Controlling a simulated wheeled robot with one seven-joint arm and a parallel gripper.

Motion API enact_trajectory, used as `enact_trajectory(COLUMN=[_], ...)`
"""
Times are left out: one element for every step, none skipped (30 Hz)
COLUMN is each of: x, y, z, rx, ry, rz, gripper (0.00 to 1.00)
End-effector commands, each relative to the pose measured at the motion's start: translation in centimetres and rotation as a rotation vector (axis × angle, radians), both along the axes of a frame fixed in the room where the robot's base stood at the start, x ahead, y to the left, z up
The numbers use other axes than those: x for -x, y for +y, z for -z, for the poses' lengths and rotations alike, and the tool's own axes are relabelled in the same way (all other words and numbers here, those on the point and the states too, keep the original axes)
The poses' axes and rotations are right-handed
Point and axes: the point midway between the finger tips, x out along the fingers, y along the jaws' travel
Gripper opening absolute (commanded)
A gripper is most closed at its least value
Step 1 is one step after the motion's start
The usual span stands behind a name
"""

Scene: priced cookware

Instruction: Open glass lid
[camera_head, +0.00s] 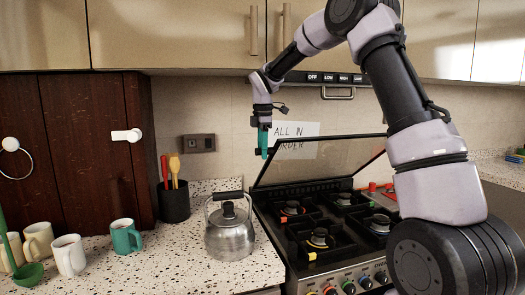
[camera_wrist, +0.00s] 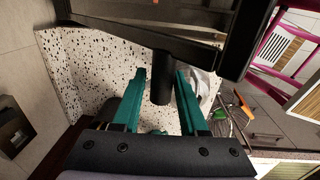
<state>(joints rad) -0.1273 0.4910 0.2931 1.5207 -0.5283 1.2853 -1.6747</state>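The glass lid (camera_head: 330,165) of the stove is raised and leans up at a steep slant above the burners, its top edge near the wall. My gripper (camera_head: 264,153) points down at the lid's upper left corner. In the wrist view, the teal fingers of my gripper (camera_wrist: 160,88) are apart. A dark cylindrical bar (camera_wrist: 162,80), which looks like part of the lid's edge or handle, lies between them with gaps on both sides. Whether a finger touches it cannot be told. The lid's dark frame (camera_wrist: 150,38) crosses the top of the wrist view.
The stove (camera_head: 325,235) has several burners and front knobs. A steel kettle (camera_head: 230,235) stands left of it. A utensil holder (camera_head: 174,203) and several mugs (camera_head: 125,236) stand further left.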

Motion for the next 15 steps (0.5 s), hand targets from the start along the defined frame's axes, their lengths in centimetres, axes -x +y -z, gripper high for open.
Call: enact_trajectory(x=[-0.01, 0.02, 0.04, 0.06, 0.08, 0.1, 0.11, 0.12, 0.14, 0.17, 0.21, 0.32, 0.43, 0.58, 0.85], y=[-0.08, -0.07, -0.05, -0.03, -0.02, 0.0, 0.01, 0.02, 0.02, 0.03, 0.03, 0.02, -0.01, -0.04, -0.08], z=[0.17, 0.16, 0.12, 0.09, 0.08, 0.06, 0.05, 0.04, 0.03, 0.04, 0.07, 0.16, 0.27, 0.41, 0.69], rx=[0.001, 0.001, 0.001, 0.0, 0.0, 0.0, 0.0, 0.0, -0.001, -0.001, -0.001, -0.001, -0.001, -0.001, -0.001], ry=[0.003, 0.004, 0.004, 0.004, 0.004, 0.004, 0.004, 0.004, 0.005, 0.005, 0.005, 0.005, 0.006, 0.006, 0.007], rz=[0.001, 0.002, 0.002, 0.002, 0.002, 0.002, 0.002, 0.002, 0.003, 0.003, 0.003, 0.003, 0.003, 0.003, 0.004], gripper=[0.63, 0.63, 0.63, 0.63, 0.63, 0.63, 0.63, 0.63, 0.63, 0.63, 0.63, 0.63, 0.63, 0.63, 0.63])
